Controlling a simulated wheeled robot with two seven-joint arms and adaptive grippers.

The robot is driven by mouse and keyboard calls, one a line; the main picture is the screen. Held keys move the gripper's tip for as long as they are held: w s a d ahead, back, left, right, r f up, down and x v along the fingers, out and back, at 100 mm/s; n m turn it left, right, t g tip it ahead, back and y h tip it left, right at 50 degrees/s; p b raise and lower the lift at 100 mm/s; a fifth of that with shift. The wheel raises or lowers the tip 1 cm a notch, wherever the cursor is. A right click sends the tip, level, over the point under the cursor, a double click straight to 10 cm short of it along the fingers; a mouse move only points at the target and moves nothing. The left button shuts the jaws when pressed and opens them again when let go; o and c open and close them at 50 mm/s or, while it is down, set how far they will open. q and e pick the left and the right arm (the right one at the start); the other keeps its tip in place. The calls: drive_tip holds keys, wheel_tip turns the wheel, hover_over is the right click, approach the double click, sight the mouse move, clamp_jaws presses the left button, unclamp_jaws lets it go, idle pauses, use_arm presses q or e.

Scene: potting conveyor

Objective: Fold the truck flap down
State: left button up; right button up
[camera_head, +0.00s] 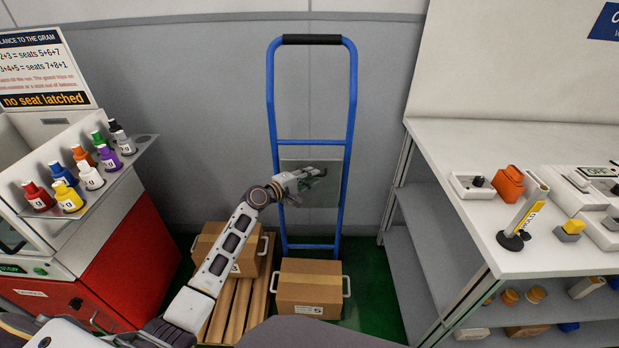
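The blue hand truck (351,120) stands upright against the grey wall, with a black grip on its top bar. A pale grey panel (322,198), which looks like the flap, is upright between its side rails below the crossbar. My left gripper (312,178) is in front of the upper part of this panel and hides some of it. I cannot tell whether it touches the panel, or whether its fingers are open or shut. My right gripper is not in view.
A cardboard box (309,286) with white side handles is at the truck's foot. A bottle stand (48,212) is at left; a white workbench (470,140) with shelves is at right.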

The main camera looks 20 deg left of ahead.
use_arm(q)
clamp_jaws()
idle(0.4)
drive_tip(key=shift+s+f, duration=0.1)
